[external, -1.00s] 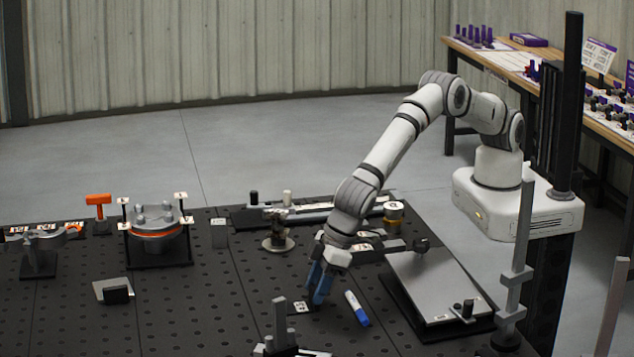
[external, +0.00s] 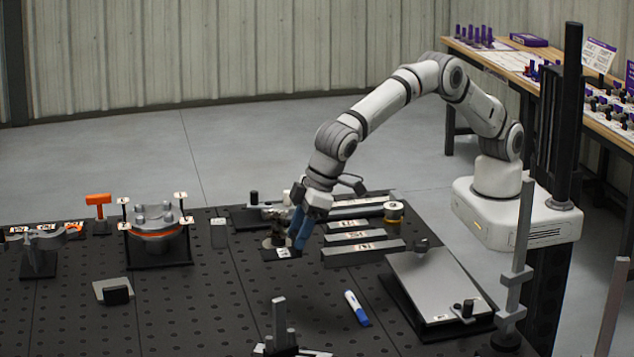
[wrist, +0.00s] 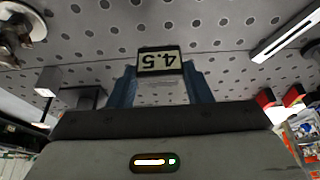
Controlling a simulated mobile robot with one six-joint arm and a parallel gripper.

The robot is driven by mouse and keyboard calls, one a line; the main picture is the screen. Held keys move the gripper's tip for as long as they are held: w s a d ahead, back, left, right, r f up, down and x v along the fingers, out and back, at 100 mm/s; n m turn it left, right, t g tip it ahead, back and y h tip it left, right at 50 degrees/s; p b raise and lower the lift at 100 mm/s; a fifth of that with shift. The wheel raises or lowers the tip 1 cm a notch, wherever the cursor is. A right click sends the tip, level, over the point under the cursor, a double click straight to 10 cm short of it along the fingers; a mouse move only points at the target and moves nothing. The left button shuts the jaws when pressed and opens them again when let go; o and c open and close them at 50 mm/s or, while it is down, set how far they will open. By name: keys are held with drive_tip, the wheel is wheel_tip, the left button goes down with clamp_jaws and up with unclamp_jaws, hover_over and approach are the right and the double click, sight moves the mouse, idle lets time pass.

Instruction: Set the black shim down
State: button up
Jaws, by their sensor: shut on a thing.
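The black shim (external: 276,254) is a thin dark plate with a white label. In the wrist view the shim (wrist: 142,71) shows its label, reading 4.5 upside down, between two blue fingers. My gripper (external: 296,243) is shut on it, and its fingers point down. The shim is near the perforated black table (external: 200,300), just in front of a small round-based fixture (external: 268,241). I cannot tell whether it touches the table.
Labelled grey bars (external: 362,250) lie right of my gripper. A blue and white marker (external: 357,308) lies in front.

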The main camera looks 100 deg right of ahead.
drive_tip(key=w+d, duration=0.2)
drive_tip(key=d, duration=0.8)
wheel_tip(320, 180, down, 6)
drive_tip(key=shift+a+r+p, duration=0.15)
drive_tip(key=shift+p, duration=0.4)
wheel_tip(320, 180, down, 4)
drive_tip(key=shift+f+p, duration=0.1)
drive_tip(key=shift+p, duration=0.45)
drive_tip(key=shift+s, duration=0.1)
drive_tip(key=shift+f+b, duration=0.2)
drive_tip(key=shift+b, duration=0.1)
drive_tip(key=o, duration=1)
drive_tip(key=shift+o, duration=0.2)
